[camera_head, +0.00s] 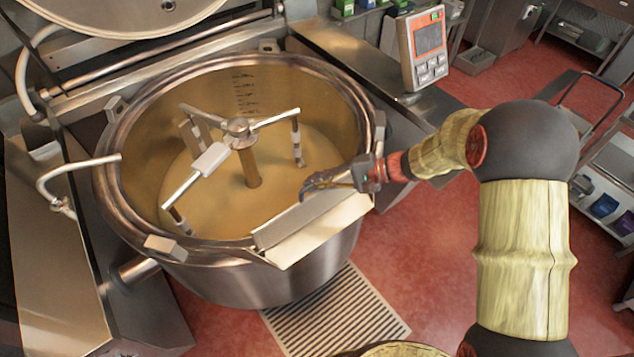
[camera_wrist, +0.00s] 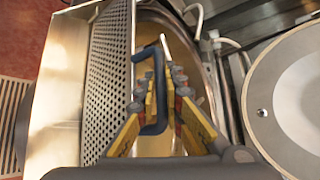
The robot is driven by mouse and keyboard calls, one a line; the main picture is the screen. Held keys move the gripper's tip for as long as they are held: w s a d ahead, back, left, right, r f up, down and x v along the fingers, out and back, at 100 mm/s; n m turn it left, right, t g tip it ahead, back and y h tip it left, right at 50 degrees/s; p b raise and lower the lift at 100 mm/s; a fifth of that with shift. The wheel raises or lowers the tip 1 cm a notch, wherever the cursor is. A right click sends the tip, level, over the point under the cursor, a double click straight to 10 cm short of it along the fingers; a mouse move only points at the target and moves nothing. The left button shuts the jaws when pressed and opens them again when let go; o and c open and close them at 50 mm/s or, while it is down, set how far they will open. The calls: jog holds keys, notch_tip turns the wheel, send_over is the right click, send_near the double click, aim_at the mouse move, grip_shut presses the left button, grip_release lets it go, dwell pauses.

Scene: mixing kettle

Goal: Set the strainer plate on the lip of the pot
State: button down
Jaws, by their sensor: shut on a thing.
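The strainer plate (camera_wrist: 108,75) is a perforated grey metal sheet with a dark handle (camera_wrist: 163,85). In the head view the plate (camera_head: 298,222) shows as a grey strip along the inner side of the pot's pouring lip (camera_head: 325,233). The lip is bright metal at the pot's front right and also shows in the wrist view (camera_wrist: 62,85). My gripper (camera_wrist: 155,95) is shut on the handle, its yellow fingers on either side of it. In the head view my gripper (camera_head: 330,180) is over the pot's near right rim. I cannot tell whether the plate touches the lip.
The large steel pot (camera_head: 240,278) holds a tan liquid and a stirrer (camera_head: 238,130) with several arms. A control box (camera_head: 424,50) stands behind on the right. The raised lid (camera_head: 120,12) is at the back left. A floor grate (camera_head: 338,315) lies in front.

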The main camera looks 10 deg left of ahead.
jog(key=shift+f+b, duration=0.3)
jog(key=shift+b, duration=0.2)
dwell(0.3)
dwell(0.4)
jog(key=c, duration=1.8)
grip_release()
jog(key=shift+o, duration=0.3)
jog(key=shift+f, duration=0.1)
jog(key=o, duration=0.7)
jog(key=shift+d, duration=0.2)
jog(key=shift+w+d+r, duration=0.1)
jog(key=shift+d+r, duration=0.15)
jog(key=shift+d, duration=0.05)
jog(key=shift+d, duration=0.1)
